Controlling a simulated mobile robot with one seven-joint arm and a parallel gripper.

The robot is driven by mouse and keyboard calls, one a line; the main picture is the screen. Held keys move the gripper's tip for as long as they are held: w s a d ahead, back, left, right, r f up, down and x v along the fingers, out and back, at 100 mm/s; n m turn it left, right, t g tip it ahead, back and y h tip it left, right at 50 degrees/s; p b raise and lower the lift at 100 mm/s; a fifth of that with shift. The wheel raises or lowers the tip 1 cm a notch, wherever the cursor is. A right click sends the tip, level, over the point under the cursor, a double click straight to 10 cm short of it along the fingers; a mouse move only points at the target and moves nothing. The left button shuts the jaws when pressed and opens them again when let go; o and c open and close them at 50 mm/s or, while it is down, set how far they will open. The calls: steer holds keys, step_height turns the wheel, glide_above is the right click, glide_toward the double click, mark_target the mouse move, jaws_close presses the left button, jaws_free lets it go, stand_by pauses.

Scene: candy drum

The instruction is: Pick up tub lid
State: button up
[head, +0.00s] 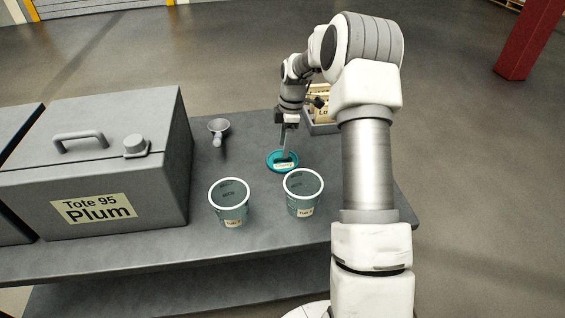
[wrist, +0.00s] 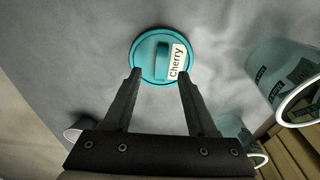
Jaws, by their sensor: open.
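The tub lid (head: 278,163) is a round teal disc lying flat on the grey table, behind the two tubs in the head view. In the wrist view the lid (wrist: 148,48) shows a raised grip bar and a white label reading "cherry". My gripper (head: 286,150) is above the lid in the head view and partly covers it. In the wrist view my gripper (wrist: 157,74) is open, its two fingers pointing toward the lid with nothing between them. The lid appears just beyond the fingertips; I cannot tell the exact gap.
Two clear tubs, the left tub (head: 230,205) and the right tub (head: 302,195), stand in front of the lid. A grey tote (head: 150,170) labelled "Tote 95 Plum" stands at left. A metal scoop (head: 217,130) lies behind. A labelled bin (head: 322,127) sits at back right.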

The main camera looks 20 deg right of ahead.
mark_target(282, 159)
steer(key=f, duration=0.2)
steer(key=f+b, duration=0.1)
steer(key=shift+a+f, duration=0.3)
steer(key=shift+f, duration=0.05)
jaws_close()
steer(key=shift+r, duration=0.1)
